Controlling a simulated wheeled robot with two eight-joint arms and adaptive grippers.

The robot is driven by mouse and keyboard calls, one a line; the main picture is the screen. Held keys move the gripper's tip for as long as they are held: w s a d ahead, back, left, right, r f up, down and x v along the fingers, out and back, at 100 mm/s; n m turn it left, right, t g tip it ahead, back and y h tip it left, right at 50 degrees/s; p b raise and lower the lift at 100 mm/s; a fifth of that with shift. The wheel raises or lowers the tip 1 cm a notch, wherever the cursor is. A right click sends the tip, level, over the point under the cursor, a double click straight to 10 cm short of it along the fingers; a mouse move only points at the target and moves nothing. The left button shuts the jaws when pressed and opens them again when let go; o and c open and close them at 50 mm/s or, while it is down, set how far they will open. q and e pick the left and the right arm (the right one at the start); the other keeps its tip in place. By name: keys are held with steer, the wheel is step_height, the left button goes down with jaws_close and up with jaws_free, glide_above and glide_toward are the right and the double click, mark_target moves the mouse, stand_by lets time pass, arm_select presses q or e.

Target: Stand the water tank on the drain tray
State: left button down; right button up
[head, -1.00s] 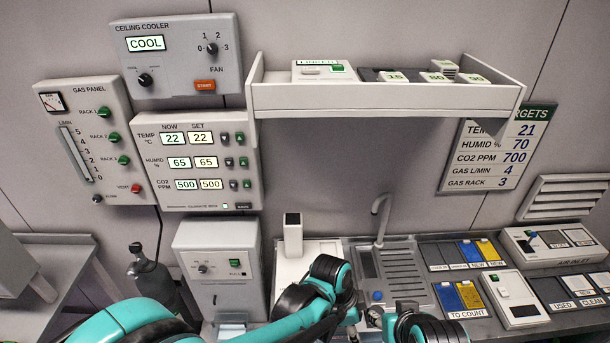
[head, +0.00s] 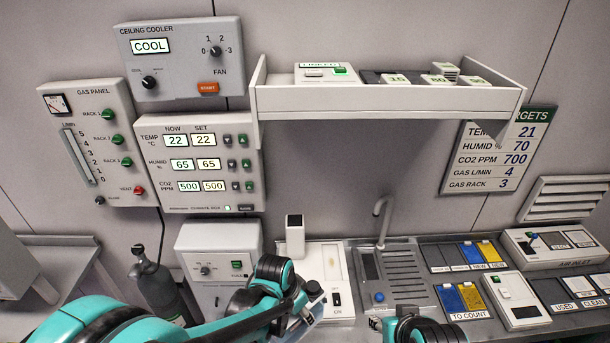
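The grey ribbed drain tray (head: 408,272) lies beside the sink tap in the head view, with nothing standing on it. I cannot pick out the water tank for certain. A white cabinet (head: 218,238) with a dial and a green switch stands left of centre, its lower part partly hidden by my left arm. My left gripper (head: 310,304) is in front of the white device with the ON switch, left of the drain tray. Its fingers are too small and covered to read. My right arm is at the bottom edge, below the tray; its fingers are not clear.
A tall tap (head: 381,220) rises behind the tray, and a blue knob (head: 379,297) is at its front. A white device (head: 335,265) stands left of the sink. A dark gas bottle (head: 155,280) is at left. A shelf (head: 385,102) overhangs the counter.

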arm_select(q)
steer(key=w+a+f+n+t+y, duration=0.1)
steer(key=a+n+y, duration=0.1)
steer(key=a+n, duration=1.1)
steer(key=a+f+m+b, duration=0.3)
steer(key=f+b, duration=1.3)
steer(key=f, duration=0.1)
steer(key=shift+w+a+m+b, duration=0.2)
steer(key=shift+m+b, duration=0.2)
arm_select(e)
step_height(320, 180, down, 17)
steer(key=shift+a+r, duration=0.1)
steer(key=shift+r, duration=0.05)
steer(key=shift+c, duration=0.7)
